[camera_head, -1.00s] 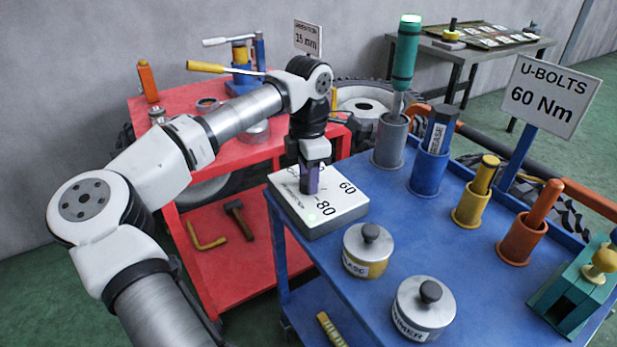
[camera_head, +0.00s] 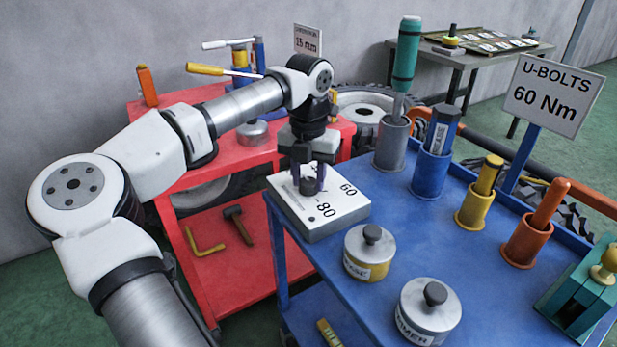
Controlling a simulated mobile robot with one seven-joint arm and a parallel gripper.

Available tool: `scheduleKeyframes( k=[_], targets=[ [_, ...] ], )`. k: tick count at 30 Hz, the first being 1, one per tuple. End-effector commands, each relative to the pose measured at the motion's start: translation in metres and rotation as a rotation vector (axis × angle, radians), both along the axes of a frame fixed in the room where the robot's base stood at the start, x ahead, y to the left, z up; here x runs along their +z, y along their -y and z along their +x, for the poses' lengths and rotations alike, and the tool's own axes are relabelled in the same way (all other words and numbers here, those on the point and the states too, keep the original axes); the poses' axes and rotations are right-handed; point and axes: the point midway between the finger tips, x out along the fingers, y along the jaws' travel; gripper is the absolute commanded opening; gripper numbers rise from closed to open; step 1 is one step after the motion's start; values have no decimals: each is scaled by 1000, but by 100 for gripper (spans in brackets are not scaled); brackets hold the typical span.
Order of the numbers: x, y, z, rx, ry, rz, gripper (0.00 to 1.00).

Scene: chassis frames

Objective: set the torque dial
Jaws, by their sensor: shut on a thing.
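The torque dial is a white-topped grey box (camera_head: 333,212) on the near-left corner of the blue cart (camera_head: 400,230). Its top shows the numbers 60 and 80; other marks are hidden behind my gripper. A dark round knob (camera_head: 309,187) stands on it. My gripper (camera_head: 309,180) points down with its two purple fingers on either side of the knob, shut on it. Which number the knob points at cannot be made out. A small spot on the box top is dark. A sign (camera_head: 553,97) reads "U-BOLTS 60 Nm".
A green-handled tool (camera_head: 406,60) stands in a grey holder behind the dial. Blue, yellow and orange holders (camera_head: 523,243) line the cart's right side. Two lidded tins (camera_head: 370,252) stand in front. A red cart (camera_head: 180,120) with tools is behind my arm.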

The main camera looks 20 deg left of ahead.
Motion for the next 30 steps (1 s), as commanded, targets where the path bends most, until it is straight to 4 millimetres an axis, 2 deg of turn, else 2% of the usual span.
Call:
scheduleKeyframes(
  k=[9, 24, 25, 30],
  targets=[
    [0, 0, 0, 109, 1, 0, 13],
    [0, 0, 0, 129, 1, 0, 13],
    [0, 0, 0, 128, 1, 0, 37],
    [0, 0, 0, 127, 1, 0, 58]
  ],
)
